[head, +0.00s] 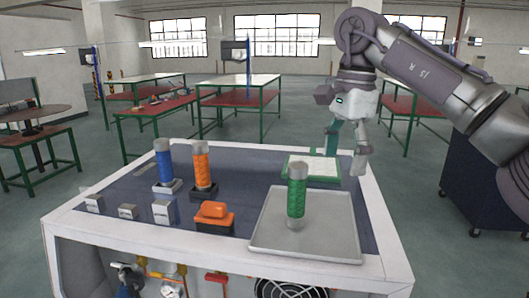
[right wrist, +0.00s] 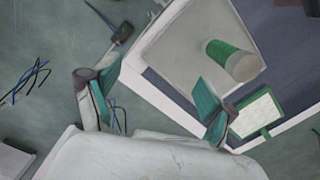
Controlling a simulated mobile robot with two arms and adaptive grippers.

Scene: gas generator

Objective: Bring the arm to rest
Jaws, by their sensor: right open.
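My right gripper (head: 345,150) hangs above the right back corner of the generator top in the head view, pointing down, open and empty. In the right wrist view its two teal-padded fingers (right wrist: 152,102) are spread apart with nothing between them. A green cylinder (head: 296,193) stands upright on a grey tray (head: 335,240), apart from the gripper; it also shows in the right wrist view (right wrist: 230,58). My left gripper is not in view.
A green-framed white plate (head: 312,168) lies behind the tray. An orange block (head: 213,212) and small labelled boxes (head: 161,211) sit toward the front. A white rim (head: 376,225) edges the top. A dark blue cabinet (head: 478,190) stands at the right; green-legged workbenches (head: 240,95) stand behind.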

